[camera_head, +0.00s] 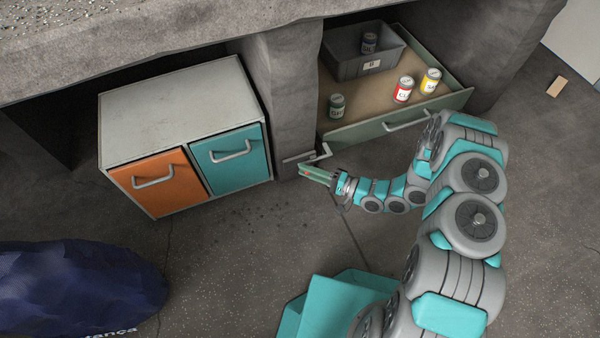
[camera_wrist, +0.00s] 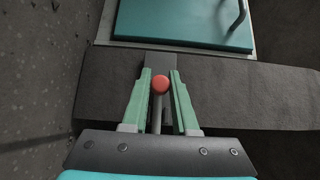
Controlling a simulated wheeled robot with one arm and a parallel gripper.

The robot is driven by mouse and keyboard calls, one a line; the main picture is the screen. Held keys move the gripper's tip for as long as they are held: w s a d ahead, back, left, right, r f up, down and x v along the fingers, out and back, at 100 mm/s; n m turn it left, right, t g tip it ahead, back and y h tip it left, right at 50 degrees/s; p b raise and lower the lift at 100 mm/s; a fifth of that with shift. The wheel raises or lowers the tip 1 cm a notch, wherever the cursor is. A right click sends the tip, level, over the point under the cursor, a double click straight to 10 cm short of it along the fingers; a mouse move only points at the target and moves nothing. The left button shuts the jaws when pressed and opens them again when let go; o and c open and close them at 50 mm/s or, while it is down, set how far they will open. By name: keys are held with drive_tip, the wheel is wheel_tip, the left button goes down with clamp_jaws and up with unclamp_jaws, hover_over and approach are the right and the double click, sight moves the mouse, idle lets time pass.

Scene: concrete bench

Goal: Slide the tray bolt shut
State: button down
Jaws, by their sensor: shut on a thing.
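The tray bolt shows in the wrist view as a metal rod with a round red knob (camera_wrist: 160,84). My gripper (camera_wrist: 160,75) is shut on this knob, with one green finger on each side. In the head view my gripper (camera_head: 305,170) is low at the front of the concrete pillar, by a grey metal bolt fitting (camera_head: 323,152). The fingers and the dark hide part of the bolt there. The green tray (camera_head: 350,130) stands to the right of the pillar, pulled out so that its inside shows.
The tray holds a grey bin (camera_head: 345,73) and several cans, among them a red one (camera_head: 403,89) and a yellow one (camera_head: 430,81). A cabinet (camera_head: 180,105) with orange and teal doors stands left of the pillar. A dark blue sack (camera_head: 75,290) lies at lower left.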

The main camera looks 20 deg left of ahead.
drive_tip(key=shift+w+d, duration=1)
drive_tip(key=shift+d, duration=0.15)
drive_tip(key=c, duration=0.7)
unclamp_jaws()
drive_tip(key=shift+d, duration=0.1)
drive_tip(key=s+d, duration=0.1)
drive_tip(key=d, duration=0.6)
drive_tip(key=shift+d, duration=0.35)
drive_tip(key=shift+w, duration=0.1)
